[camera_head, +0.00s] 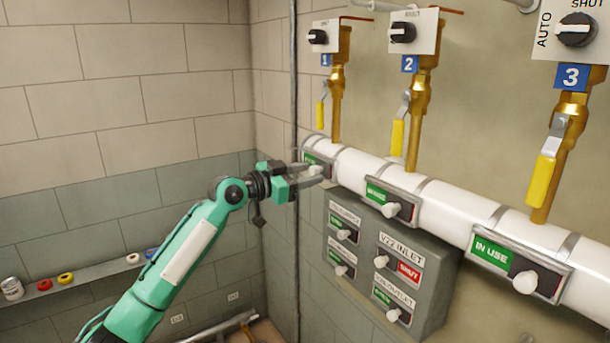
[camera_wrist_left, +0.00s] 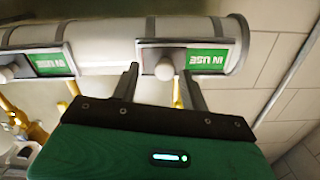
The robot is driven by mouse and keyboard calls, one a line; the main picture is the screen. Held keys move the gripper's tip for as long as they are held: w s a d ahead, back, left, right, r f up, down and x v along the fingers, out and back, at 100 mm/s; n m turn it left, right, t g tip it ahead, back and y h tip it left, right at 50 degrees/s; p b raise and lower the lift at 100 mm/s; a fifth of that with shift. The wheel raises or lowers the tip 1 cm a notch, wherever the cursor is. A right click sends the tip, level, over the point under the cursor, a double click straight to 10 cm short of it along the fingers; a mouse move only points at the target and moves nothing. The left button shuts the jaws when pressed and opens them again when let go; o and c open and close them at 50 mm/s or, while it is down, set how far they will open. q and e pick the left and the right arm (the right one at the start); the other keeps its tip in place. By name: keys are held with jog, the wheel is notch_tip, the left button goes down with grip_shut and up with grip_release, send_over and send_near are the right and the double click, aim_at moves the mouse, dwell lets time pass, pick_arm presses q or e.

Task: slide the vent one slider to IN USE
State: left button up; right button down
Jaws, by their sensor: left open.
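The vent one slider plate (camera_head: 308,157) is the leftmost on the white pipe, below the valve marked 1. Its white knob (camera_wrist_left: 165,71) shows in the left wrist view, where the picture is upside down. The green IN USE field (camera_wrist_left: 208,60) is uncovered, and the knob is at the plate's other end. My left gripper (camera_head: 318,176) is open at this slider, its fingers on either side of the knob. The left wrist view shows the gripper (camera_wrist_left: 160,80) too. I cannot tell whether a finger touches the knob. My right gripper is not in view.
The second slider (camera_head: 390,202) and third slider (camera_head: 515,268) sit along the pipe to the right. A grey box (camera_head: 440,290) with several small sliders hangs below. Yellow-handled valves (camera_head: 397,138) stand above. A shelf (camera_head: 70,288) with small items runs along the left wall.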

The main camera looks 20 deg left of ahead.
pick_arm(q)
jog(key=shift+a+f, duration=0.1)
jog(key=shift+a, duration=0.05)
jog(key=shift+s+a+b, duration=0.25)
jog(key=shift+b, duration=0.1)
jog(key=b+v, duration=0.6)
jog(key=v, duration=0.7)
jog(key=shift+d, duration=0.2)
